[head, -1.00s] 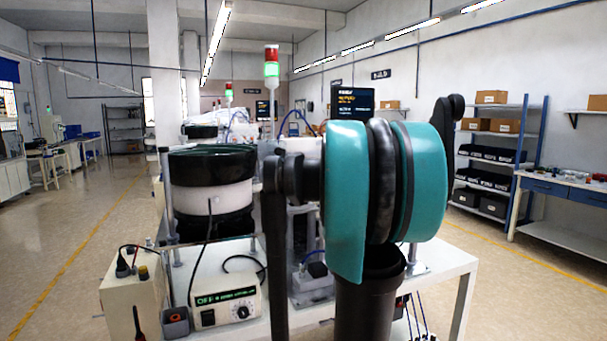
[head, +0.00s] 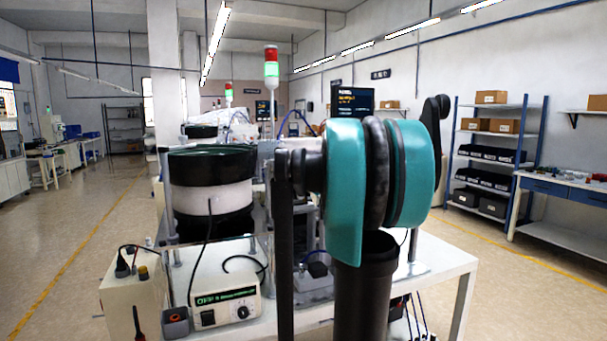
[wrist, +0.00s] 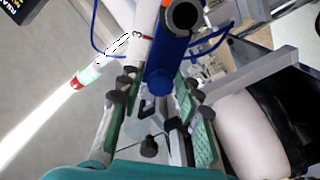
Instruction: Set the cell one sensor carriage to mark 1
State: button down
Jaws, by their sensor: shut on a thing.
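In the wrist view, my gripper (wrist: 158,92) reaches up the picture with its padded fingers on either side of a blue cylindrical body (wrist: 168,60), which appears to be the sensor carriage. The fingers are shut on it. A dark round end with a metal ring (wrist: 182,14) shows at its top. A white strip (wrist: 143,38) with a red-and-black marking, perhaps a 3, runs beside it on the left. I cannot tell which mark the carriage stands at. In the head view, my arm hides the gripper and carriage.
A bowl feeder (head: 212,195) stands on the white bench (head: 440,262), left of my arm. A controller box (head: 228,298) sits in front of it. A signal tower (head: 271,68) rises behind. Blue shelving (head: 490,155) stands at the right wall; open floor lies left.

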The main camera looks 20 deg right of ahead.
jog(key=d+f, duration=0.8)
jog(key=f, duration=0.1)
jog(key=shift+f, duration=0.4)
jog(key=shift+d, duration=0.1)
jog(key=c, duration=1.3)
grip_release()
jog(key=shift+w, duration=0.1)
jog(key=s, duration=1.2)
jog(key=shift+d, duration=0.2)
